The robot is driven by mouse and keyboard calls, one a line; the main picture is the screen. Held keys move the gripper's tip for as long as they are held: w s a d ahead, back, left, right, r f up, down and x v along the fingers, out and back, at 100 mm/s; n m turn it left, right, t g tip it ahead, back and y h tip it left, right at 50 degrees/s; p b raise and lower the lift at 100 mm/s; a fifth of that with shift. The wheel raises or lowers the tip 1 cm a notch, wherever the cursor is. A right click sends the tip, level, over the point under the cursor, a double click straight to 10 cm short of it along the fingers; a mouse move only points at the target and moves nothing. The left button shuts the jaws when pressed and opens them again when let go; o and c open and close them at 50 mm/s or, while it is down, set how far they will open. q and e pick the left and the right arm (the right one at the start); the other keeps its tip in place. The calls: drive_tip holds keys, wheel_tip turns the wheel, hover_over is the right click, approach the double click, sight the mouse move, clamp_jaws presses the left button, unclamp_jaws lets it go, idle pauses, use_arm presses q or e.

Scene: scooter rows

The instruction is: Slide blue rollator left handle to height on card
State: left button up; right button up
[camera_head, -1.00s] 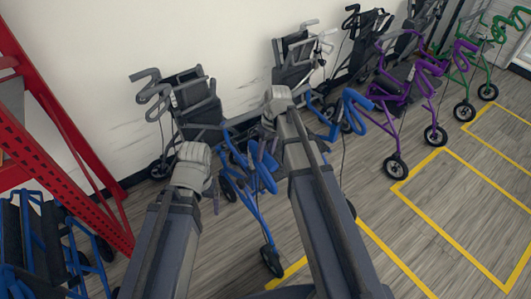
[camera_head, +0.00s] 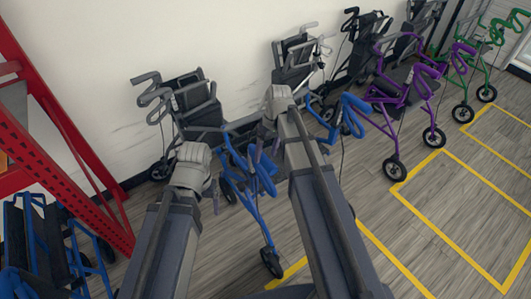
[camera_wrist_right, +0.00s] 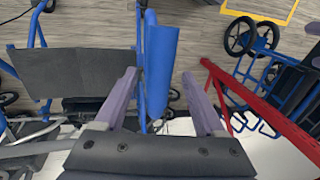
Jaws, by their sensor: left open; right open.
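The blue rollator (camera_head: 251,208) stands on the floor between my two arms in the head view. One blue handle (camera_head: 262,172) is at its near left, beside my right gripper; the other blue handle (camera_head: 352,104) is to the right of my right arm. In the right wrist view, a blue handle (camera_wrist_right: 162,62) lies between the spread purple fingers of my right gripper (camera_wrist_right: 164,103), which is open; contact is not clear. My left gripper (camera_head: 214,194) is open and empty, left of the rollator. I cannot make out a card.
A grey rollator (camera_head: 183,105) stands by the wall behind. Purple (camera_head: 400,95) and green (camera_head: 480,65) rollators stand to the right. A red shelf frame (camera_head: 75,150) and folded blue walkers (camera_head: 40,245) are at left. Yellow-taped floor (camera_head: 450,210) at right is clear.

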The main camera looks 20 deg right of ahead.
drive_tip(key=r+p, duration=0.2)
drive_tip(key=d+r+p, duration=0.1)
drive_tip(key=r+p, duration=0.1)
drive_tip(key=r, duration=0.1)
drive_tip(key=shift+w+r+p, duration=0.2)
drive_tip(key=shift+r+p, duration=0.15)
drive_tip(key=shift+p, duration=0.05)
drive_tip(key=s+a+h, duration=0.3)
drive_tip(key=s+a, duration=0.9)
drive_tip(key=s, duration=0.3)
drive_tip(key=shift+f+t, duration=0.15)
drive_tip(key=shift+t, duration=0.15)
drive_tip(key=shift+f, duration=0.1)
idle(3.5)
